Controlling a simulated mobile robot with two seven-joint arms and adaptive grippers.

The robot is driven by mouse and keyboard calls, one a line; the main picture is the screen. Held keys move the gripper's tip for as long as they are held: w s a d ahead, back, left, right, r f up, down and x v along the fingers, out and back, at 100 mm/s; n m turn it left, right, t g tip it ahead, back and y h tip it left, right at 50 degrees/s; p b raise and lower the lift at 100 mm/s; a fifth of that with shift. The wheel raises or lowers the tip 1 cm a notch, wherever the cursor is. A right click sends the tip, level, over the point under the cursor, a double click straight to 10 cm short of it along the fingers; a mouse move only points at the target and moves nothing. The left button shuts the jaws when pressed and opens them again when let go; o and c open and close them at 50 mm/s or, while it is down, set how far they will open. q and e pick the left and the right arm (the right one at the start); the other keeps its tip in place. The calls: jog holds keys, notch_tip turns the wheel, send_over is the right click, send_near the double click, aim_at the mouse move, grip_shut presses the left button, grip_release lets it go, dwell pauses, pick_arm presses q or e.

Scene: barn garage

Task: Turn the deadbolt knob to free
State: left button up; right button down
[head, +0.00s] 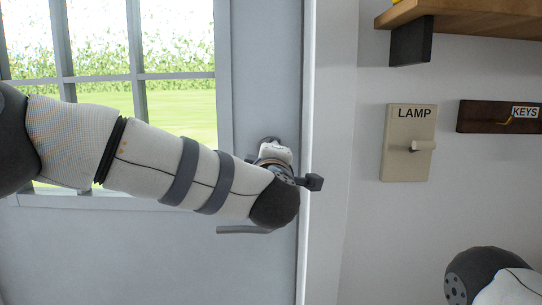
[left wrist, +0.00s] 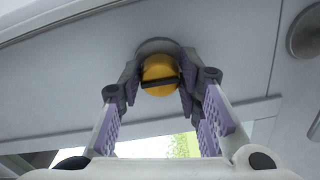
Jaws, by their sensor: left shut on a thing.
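The deadbolt knob (left wrist: 158,70) is a round yellow-orange piece with a dark bar across its face, on a grey round base on the door. The bar lies nearly level in the left wrist view, tilted slightly. My left gripper (left wrist: 160,80) is shut on the knob, with one finger on each side of it. In the head view my left arm reaches across the door (head: 265,50) to its right edge. There my own wrist hides the knob and most of the gripper. Of my right arm only a part shows at the lower right, without its gripper.
A grey lever handle (head: 244,230) sticks out below my left wrist. The door has a window (head: 180,110) onto grass and crops. Right of the frame are a LAMP switch (head: 396,168), a dark KEYS rack (head: 480,116) and a wooden shelf (head: 480,18) above.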

pick_arm(q)
jog(key=shift+n, duration=0.3)
dwell(0.4)
jog(key=o, duration=1.1)
jog(key=shift+o, duration=0.2)
jog(key=s, duration=1.2)
